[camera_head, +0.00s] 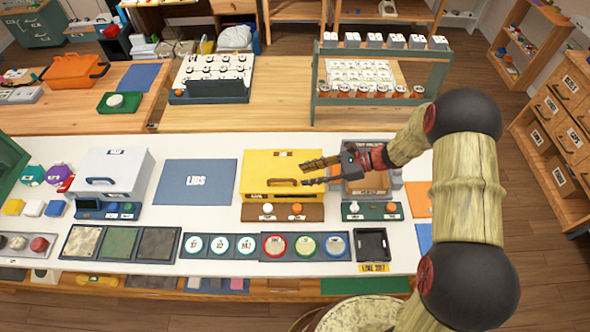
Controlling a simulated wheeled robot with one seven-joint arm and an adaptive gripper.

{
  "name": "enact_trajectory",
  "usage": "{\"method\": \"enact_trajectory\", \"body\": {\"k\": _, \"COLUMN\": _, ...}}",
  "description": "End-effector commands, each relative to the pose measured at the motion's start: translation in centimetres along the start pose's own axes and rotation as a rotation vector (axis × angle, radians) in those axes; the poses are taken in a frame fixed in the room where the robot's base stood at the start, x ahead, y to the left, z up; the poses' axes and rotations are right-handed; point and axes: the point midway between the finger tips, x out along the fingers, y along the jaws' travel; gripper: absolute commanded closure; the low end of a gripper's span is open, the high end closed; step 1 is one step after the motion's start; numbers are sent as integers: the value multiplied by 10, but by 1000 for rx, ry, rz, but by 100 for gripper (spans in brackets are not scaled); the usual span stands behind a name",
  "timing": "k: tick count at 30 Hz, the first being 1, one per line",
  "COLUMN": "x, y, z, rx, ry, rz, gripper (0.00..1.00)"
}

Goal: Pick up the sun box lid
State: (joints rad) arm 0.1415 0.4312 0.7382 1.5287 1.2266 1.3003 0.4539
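The yellow box (258,168) stands on the white table, right of centre, with its lid on. It appears to be the sun box, though its small label is too blurred to read. A dark handle (283,182) shows on its front part. My gripper (306,175) reaches in from the right, over the right part of the yellow box. Its two dark fingers point left and are apart, with nothing between them. The fingers hide part of the lid, and I cannot tell whether they touch it.
A blue mat marked LIDS (195,190) lies bare left of the yellow box. A white lidded box (115,170) stands farther left. A brown and grey box (365,187) stands under my gripper's wrist. Rows of buttons and tiles (120,243) line the front.

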Motion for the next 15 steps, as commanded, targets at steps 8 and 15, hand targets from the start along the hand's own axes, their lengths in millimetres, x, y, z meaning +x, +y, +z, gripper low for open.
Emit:
{"method": "enact_trajectory", "body": {"k": 8, "x": 26, "y": 0, "z": -1, "rx": 0, "ry": 1, "rz": 1, "gripper": 68}}
{"method": "enact_trajectory", "body": {"k": 15, "x": 56, "y": -2, "z": -2, "rx": -3, "ry": 2, "rz": 4, "gripper": 68}}
